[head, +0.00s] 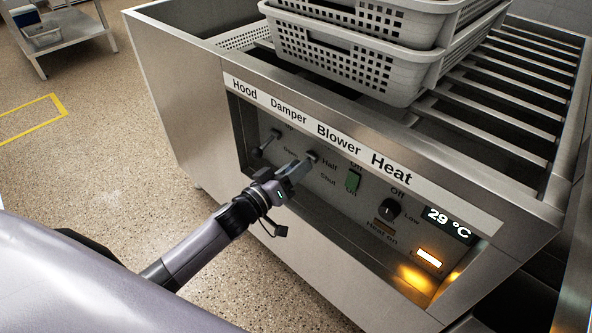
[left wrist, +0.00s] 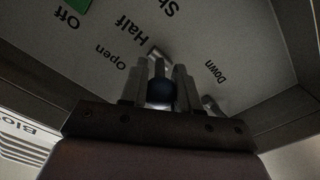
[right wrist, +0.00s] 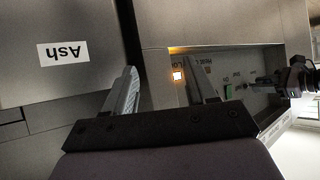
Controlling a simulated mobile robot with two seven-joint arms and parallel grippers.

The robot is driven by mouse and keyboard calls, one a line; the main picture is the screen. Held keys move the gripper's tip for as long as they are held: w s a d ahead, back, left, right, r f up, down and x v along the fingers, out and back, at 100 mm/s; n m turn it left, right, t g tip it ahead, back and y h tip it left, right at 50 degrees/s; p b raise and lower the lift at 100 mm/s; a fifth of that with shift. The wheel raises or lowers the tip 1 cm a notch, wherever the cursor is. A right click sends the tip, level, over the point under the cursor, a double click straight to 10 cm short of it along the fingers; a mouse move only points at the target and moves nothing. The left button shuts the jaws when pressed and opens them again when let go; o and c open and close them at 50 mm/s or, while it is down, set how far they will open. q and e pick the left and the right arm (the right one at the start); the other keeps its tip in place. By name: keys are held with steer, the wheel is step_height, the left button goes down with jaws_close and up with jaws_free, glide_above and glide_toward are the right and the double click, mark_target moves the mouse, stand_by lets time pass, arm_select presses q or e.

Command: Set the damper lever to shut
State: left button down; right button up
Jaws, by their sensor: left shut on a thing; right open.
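The damper lever's dark round knob (left wrist: 161,91) sits between the fingers of my left gripper (left wrist: 160,75) in the left wrist view. The gripper is shut on it. The lever's metal stem (left wrist: 157,56) runs toward the panel near the words Open and Half. In the head view my left gripper (head: 298,170) reaches the recessed panel under the Damper label (head: 288,109) and covers part of the lever. My right gripper (right wrist: 160,82) is open and empty.
The hood lever (head: 268,143) is close to the left. Perforated baskets (head: 350,60) stand above on the rails. An Ash front (right wrist: 63,52) faces my right gripper.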

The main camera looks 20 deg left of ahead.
arm_select(q)
steer(key=shift+f+b, duration=0.4)
steer(key=shift+b, duration=0.1)
steer(key=shift+w+d+f+t+h+b, duration=0.1)
steer(key=shift+f+t+h+b, duration=0.25)
steer(key=shift+t+b, duration=1.2)
steer(key=shift+w+a+f+t+h+b, duration=0.15)
steer(key=shift+f+t+h+b, duration=0.15)
steer(key=shift+b, duration=2.35)
steer(key=shift+w+d+f+t+h+b, duration=0.25)
steer(key=shift+t+b, duration=0.7)
steer(key=shift+b, duration=1.15)
arm_select(e)
steer(key=w+a+t+y, duration=0.2)
steer(key=w+a+y, duration=0.1)
steer(key=a, duration=0.3)
steer(key=shift+a+y, duration=0.15)
steer(key=shift+y, duration=0.35)
arm_select(q)
steer(key=shift+s+a, duration=0.1)
steer(key=shift+s, duration=0.05)
arm_select(e)
steer(key=shift+w, duration=0.1)
arm_select(q)
steer(key=c, duration=0.8)
jaws_free()
steer(key=shift+c, duration=0.2)
